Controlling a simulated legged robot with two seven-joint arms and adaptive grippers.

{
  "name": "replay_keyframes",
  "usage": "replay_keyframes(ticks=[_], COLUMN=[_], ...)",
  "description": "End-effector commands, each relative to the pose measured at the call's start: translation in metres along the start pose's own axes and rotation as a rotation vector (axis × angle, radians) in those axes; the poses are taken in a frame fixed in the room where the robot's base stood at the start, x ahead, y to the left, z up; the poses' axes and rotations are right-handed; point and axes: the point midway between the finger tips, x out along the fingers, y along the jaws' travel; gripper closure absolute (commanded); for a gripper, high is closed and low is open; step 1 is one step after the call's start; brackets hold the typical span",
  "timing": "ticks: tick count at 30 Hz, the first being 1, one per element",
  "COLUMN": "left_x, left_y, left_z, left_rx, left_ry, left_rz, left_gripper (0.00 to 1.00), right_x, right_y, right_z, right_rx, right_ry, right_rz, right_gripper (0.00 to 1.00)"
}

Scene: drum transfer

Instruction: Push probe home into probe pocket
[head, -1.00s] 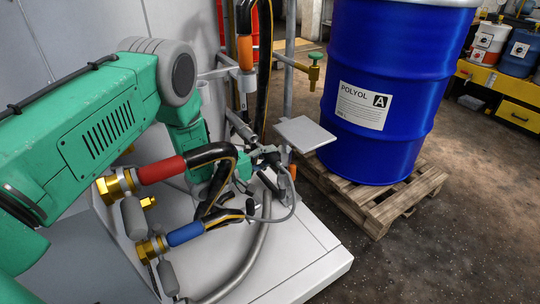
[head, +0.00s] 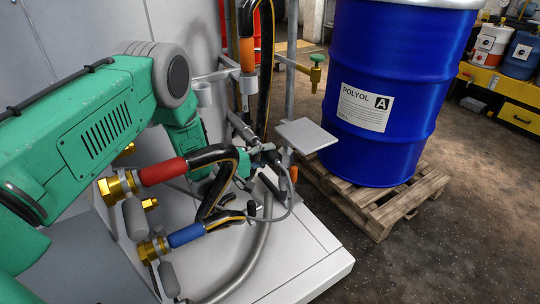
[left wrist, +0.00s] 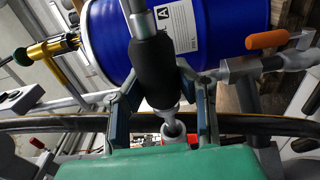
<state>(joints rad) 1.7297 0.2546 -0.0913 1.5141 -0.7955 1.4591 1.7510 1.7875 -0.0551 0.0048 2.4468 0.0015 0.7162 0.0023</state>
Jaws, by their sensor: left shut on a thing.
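My left gripper (head: 262,158) is low at the frame beside the blue drum, small and partly hidden by hoses in the head view. In the left wrist view, my left gripper (left wrist: 165,103) has its two fingers on either side of a black-sleeved grey probe (left wrist: 154,70) and is shut on it. The probe's grey rod runs toward the top of that view, and a thin grey cable shows by the gripper in the head view. I cannot make out the probe pocket or how deep the probe sits. My right gripper is not in view.
The blue drum (head: 392,70) stands on a wooden pallet (head: 405,200). A small grey plate (head: 306,135) is close to the gripper. A red-sleeved hose (head: 163,171) and a blue-sleeved hose (head: 186,235) lie in front of it. An orange handle (left wrist: 267,39) is to the right in the wrist view.

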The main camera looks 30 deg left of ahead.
Motion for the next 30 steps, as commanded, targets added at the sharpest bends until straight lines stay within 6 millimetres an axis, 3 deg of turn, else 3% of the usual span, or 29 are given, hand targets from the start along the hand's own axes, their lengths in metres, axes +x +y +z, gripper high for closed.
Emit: replay_keyframes(ticks=[30], left_x=[0.001], left_y=[0.0], left_z=[-0.031], left_rx=[0.001], left_ry=[-0.001], left_rz=[0.001], left_gripper=[1.0], right_x=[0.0], right_y=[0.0], right_z=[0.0], right_rx=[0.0], right_ry=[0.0], right_rz=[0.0], right_gripper=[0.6])
